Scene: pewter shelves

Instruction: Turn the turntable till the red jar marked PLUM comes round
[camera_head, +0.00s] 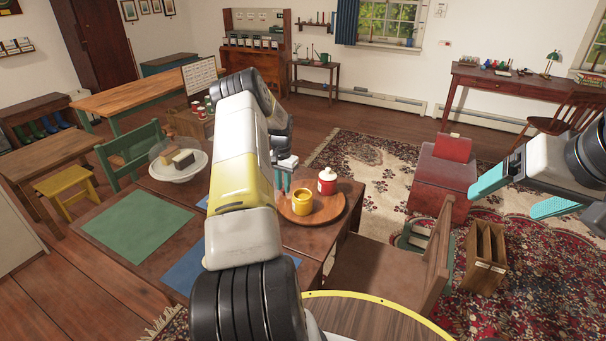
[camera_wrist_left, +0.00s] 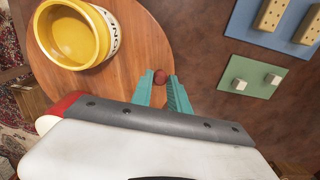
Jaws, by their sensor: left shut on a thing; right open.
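The round wooden turntable (camera_head: 318,218) sits on the dark table, partly hidden by my left arm. A red jar (camera_head: 327,181) with a white lid and pale label stands towards its back right; its lettering is too small to read. An open yellow jar (camera_head: 302,202) stands nearer the front, and it also shows in the left wrist view (camera_wrist_left: 78,35) with partly visible lettering. My left gripper (camera_head: 283,178) is at the turntable's back left edge. In the wrist view its teal fingers (camera_wrist_left: 163,90) are shut on a small reddish-brown knob (camera_wrist_left: 160,77). My right gripper (camera_head: 522,194) is open and empty, well to the right.
A green mat (camera_head: 137,225) and a blue mat (camera_head: 200,265) lie on the table's left part. A glass-covered dish (camera_head: 178,172) stands behind them. A wooden chair (camera_head: 385,270) stands close at the front right. A wooden rack (camera_head: 485,258) stands on the rug.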

